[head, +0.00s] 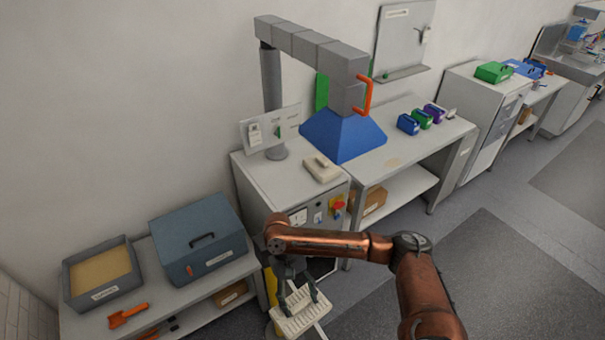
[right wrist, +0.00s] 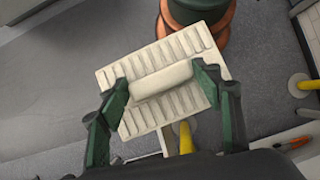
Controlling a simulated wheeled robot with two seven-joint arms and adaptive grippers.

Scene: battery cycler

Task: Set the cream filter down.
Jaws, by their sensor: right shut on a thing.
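The cream filter (right wrist: 185,48) is a flat ribbed panel with a raised bar handle in its middle. In the right wrist view my right gripper (right wrist: 160,82) is shut on that handle, one green finger at each end. In the head view the filter (head: 300,314) hangs at the bottom centre under my right gripper (head: 298,290), in front of the grey cabinet and apart from any worktop. My left gripper is not in view.
A grey cabinet (head: 262,190) with a small cream block (head: 321,169) stands behind. A low bench (head: 232,274) at left holds a blue-grey box (head: 200,236) and a sand tray (head: 104,292). A yellow post (right wrist: 186,138) is close below the filter. Open floor (head: 380,300) lies to the right.

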